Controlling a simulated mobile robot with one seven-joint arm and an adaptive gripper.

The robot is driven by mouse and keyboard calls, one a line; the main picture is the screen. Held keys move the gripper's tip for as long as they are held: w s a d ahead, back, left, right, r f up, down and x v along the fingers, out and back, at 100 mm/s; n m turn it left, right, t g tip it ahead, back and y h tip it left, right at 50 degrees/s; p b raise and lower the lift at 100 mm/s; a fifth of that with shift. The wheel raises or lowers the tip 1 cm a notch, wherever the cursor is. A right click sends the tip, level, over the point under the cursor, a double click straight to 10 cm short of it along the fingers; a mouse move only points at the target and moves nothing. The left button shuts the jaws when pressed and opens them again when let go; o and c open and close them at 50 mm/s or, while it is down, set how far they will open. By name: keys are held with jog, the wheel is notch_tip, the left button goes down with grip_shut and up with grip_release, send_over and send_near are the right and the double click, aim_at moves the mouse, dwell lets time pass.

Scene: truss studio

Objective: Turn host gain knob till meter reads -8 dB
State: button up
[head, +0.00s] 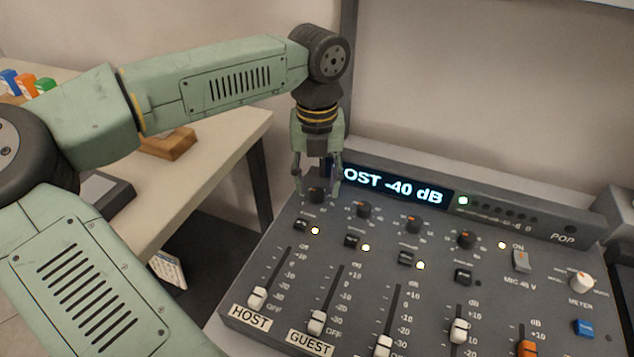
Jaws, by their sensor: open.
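The grey mixing desk (375,281) fills the lower right of the head view. Its display (395,184) reads "OST -40 dB", the first letter hidden by my gripper. The host gain knob (316,196), dark, is at the top of the leftmost column, above the fader labelled HOST (250,318). My gripper (317,190) points down over this knob, open, with one finger on each side of it. I cannot tell whether the fingers touch the knob. The knob's upper part and pointer are hard to make out.
Similar knobs (364,210) stand in a row to the right, with buttons and lit lamps below. Several faders (317,322) line the front. A MIC 48 V switch (521,260) and METER knob (582,281) are at right. A pale table (215,150) stands left; a dark post rises behind.

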jog(key=shift+f, duration=1.15)
jog(key=shift+c, duration=0.5)
grip_shut()
